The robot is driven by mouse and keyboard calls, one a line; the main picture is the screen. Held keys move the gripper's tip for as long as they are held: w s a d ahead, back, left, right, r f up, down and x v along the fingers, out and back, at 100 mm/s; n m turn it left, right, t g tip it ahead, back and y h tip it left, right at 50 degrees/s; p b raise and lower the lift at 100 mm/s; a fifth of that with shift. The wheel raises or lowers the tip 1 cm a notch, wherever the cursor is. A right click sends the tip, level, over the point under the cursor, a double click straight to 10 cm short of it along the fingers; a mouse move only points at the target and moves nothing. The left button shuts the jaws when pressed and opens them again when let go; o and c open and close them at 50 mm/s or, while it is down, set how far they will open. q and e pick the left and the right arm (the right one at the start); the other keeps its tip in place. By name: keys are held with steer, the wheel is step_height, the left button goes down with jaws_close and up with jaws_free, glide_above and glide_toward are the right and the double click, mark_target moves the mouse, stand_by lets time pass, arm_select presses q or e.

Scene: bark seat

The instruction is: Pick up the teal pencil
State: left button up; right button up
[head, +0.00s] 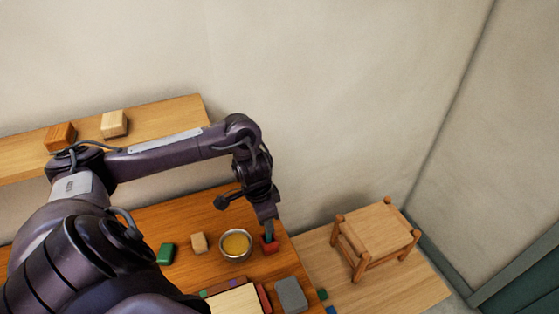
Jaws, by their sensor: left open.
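A small teal piece, which looks like the teal pencil (268,238), shows at the top of a small red block or holder (269,247) near the right edge of the wooden table. My left gripper (268,227) points down right over it, with its tips at or just above the teal piece. The gripper is open; the fingers are small and dark, so I cannot tell whether they stand around the pencil or touch it. Most of the pencil is hidden. My right gripper is out of view.
A metal bowl with yellow contents (236,244) stands just left of the red holder. A tan block (199,243), a green block (166,254) and a grey block (291,295) are on the table. A wall shelf (165,112) holds two blocks. A wooden stool (376,236) stands right.

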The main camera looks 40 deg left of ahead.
arm_select(q)
steer(key=f, duration=0.2)
steer(key=f+p, duration=0.1)
steer(key=f, duration=0.1)
steer(key=f+p, duration=0.1)
steer(key=f, duration=0.1)
steer(key=shift+w+d+f, duration=0.1)
steer(key=shift+w+f, duration=0.15)
steer(key=shift+w, duration=0.05)
steer(key=shift+w+f, duration=0.15)
steer(key=shift+f, duration=0.3)
steer(key=shift+c, duration=1.2)
jaws_close()
